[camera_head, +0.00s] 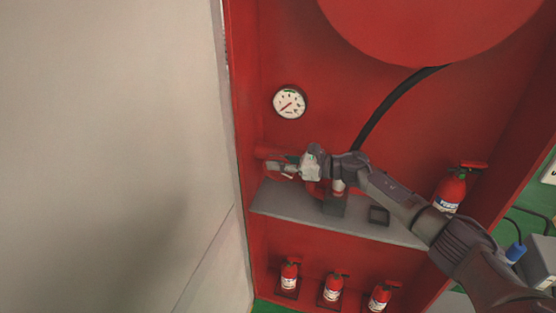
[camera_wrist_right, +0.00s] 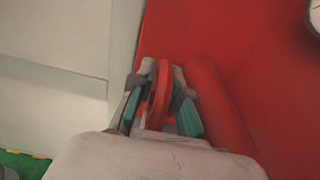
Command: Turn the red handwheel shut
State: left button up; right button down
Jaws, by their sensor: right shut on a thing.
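The red handwheel (camera_wrist_right: 158,92) is seen edge-on between the two fingers of my right gripper (camera_wrist_right: 160,75) in the right wrist view. The fingers close on its rim, one on each side. In the head view my right gripper (camera_head: 283,168) reaches in from the right to the left side of the red cabinet, above the grey shelf. There the handwheel is mostly hidden by the gripper and hard to tell from the red pipe. My left gripper is in neither view.
A round gauge (camera_head: 290,102) is on the cabinet's back wall. A black hose (camera_head: 391,103) hangs below a red reel (camera_head: 430,25). The grey shelf (camera_head: 290,205) lies under my arm. An extinguisher (camera_head: 449,190) stands at right, several more below. A pale wall (camera_head: 110,140) fills the left.

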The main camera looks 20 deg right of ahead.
jog(key=h+p, duration=0.1)
jog(key=g+h+p, duration=0.2)
jog(key=p, duration=0.1)
jog(key=shift+w+a+r, duration=0.2)
jog(key=shift+a+r, duration=0.05)
jog(key=shift+w+a+f+g+h+p, duration=0.1)
jog(key=shift+f+g+h+p, duration=0.1)
jog(key=shift+g+h+p, duration=0.35)
jog(key=shift+f+p, duration=0.2)
jog(key=shift+p, duration=0.15)
jog(key=shift+h, duration=0.25)
jog(key=c, duration=1.1)
grip_release()
jog(key=v, duration=1.2)
